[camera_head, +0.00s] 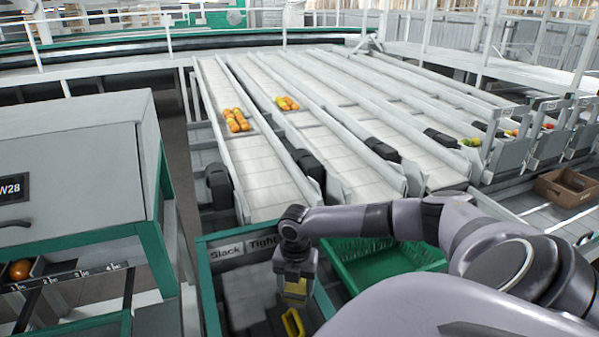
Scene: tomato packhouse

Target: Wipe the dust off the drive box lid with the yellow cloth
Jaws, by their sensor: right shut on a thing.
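My right gripper (295,284) points down over the green-framed bay with the Slack and Tight labels. It is shut on a yellow piece, which looks like the yellow cloth (294,290); only a small part of it shows between the fingers. No surface can be surely picked out as the drive box lid; grey surfaces (245,290) lie inside the bay below and left of the gripper. I cannot tell whether the cloth touches anything, and no dust can be made out. My left gripper is not in view.
A yellow loop-shaped part (292,324) stands just below the gripper. A green crate (385,270) lies right of it, partly behind my arm. A grey cabinet (80,165) stands at left. White conveyor lanes (270,180) with tomatoes run behind. A brown box (566,188) is at right.

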